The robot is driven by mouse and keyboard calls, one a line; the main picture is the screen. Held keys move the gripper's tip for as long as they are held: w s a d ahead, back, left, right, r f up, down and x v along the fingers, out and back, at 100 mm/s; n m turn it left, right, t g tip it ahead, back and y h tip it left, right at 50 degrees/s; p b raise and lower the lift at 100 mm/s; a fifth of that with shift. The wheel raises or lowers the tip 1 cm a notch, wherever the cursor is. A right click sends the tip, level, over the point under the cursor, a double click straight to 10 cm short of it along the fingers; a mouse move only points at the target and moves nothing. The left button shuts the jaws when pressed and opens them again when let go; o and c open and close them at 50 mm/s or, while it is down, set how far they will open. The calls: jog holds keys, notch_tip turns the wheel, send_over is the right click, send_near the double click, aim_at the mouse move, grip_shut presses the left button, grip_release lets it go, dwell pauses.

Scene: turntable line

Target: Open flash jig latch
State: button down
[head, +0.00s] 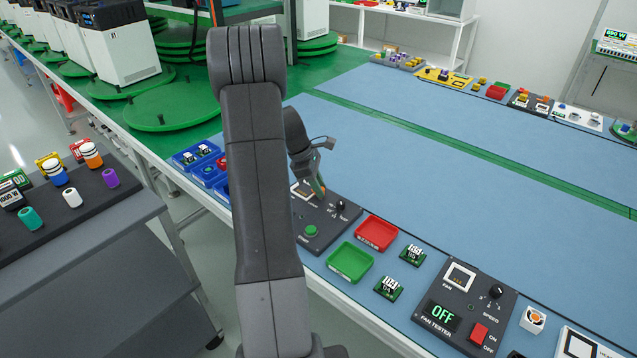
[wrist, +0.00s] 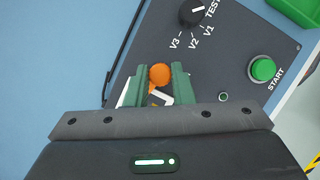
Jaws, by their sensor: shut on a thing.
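The flash jig (head: 318,240) is a dark panel on the near edge of the blue bench, just right of my arm in the head view; its panel fills much of the wrist view (wrist: 232,42). It has a black dial (wrist: 192,12) marked V1, V2, V3 and TEST, and a green START button (wrist: 262,70). The latch has an orange ball knob (wrist: 160,75). My gripper (head: 320,188) is down at the jig, its green fingers shut on this knob. A white part below the knob is mostly hidden by the fingers, so the latch's angle is unclear.
A red tray (head: 376,233) and a green tray (head: 350,262) stand right of the jig, with small green boards (head: 389,288) beyond. The fan tester (head: 465,308) is farther right. Blue bins (head: 195,155) are to the left. The bench middle is clear.

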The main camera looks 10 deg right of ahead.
jog(key=m+p, duration=0.1)
jog(key=m, duration=0.1)
jog(key=m+g+p, duration=0.1)
jog(key=m, duration=0.1)
jog(key=shift+w+d+r+m+g+y, duration=0.1)
jog(key=shift+w+r+m+g+y, duration=0.05)
jog(key=shift+m+g+y, duration=0.2)
jog(key=m, duration=0.1)
jog(key=m+y+p, duration=0.1)
jog(key=m, duration=0.1)
jog(key=shift+d+m+g+y, duration=0.1)
jog(key=shift+m+g+y, duration=0.15)
jog(key=m+y+p, duration=0.1)
jog(key=m, duration=0.2)
jog(key=shift+d+m+g, duration=0.1)
jog(key=shift+m+g, duration=0.2)
jog(key=shift+m+y, duration=0.8)
jog(key=shift+m, duration=0.9)
jog(key=c, duration=1.3)
grip_release()
jog(key=shift+o, duration=0.2)
jog(key=v, duration=1.3)
jog(key=shift+w+r, duration=0.2)
jog(key=shift+r, duration=0.1)
